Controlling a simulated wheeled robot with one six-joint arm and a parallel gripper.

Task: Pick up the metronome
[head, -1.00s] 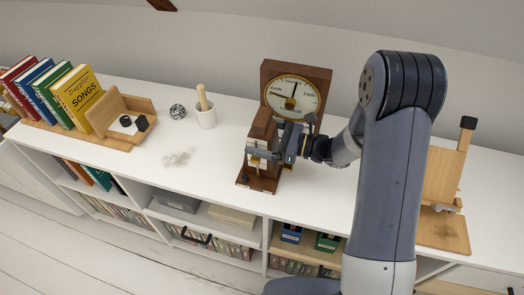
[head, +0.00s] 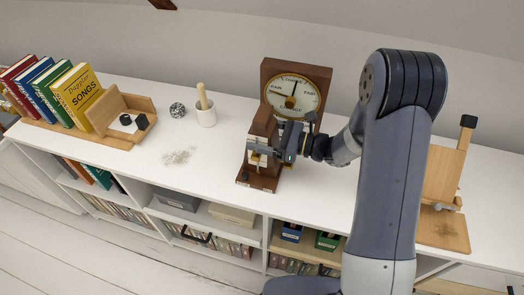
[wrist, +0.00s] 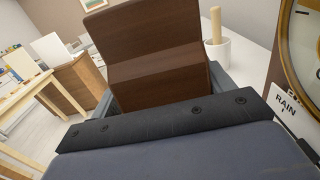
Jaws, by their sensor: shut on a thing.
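The metronome (head: 261,170) is a dark brown wooden, tapering case with a pale front, upright on the white desk top in the head view. It stands in front of the wooden barometer with the round dial (head: 293,95). My gripper (head: 268,150) reaches in from the right and is shut on the metronome's upper body. In the wrist view the brown metronome (wrist: 155,75) fills the space between my fingers. My fingertips are mostly hidden there. I cannot tell whether its base is clear of the desk.
A white mortar with a pestle (head: 206,116) and a dark patterned ball (head: 177,109) stand to the left. Further left are books (head: 73,92) in a wooden rack. A wooden stand (head: 446,190) is on the right.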

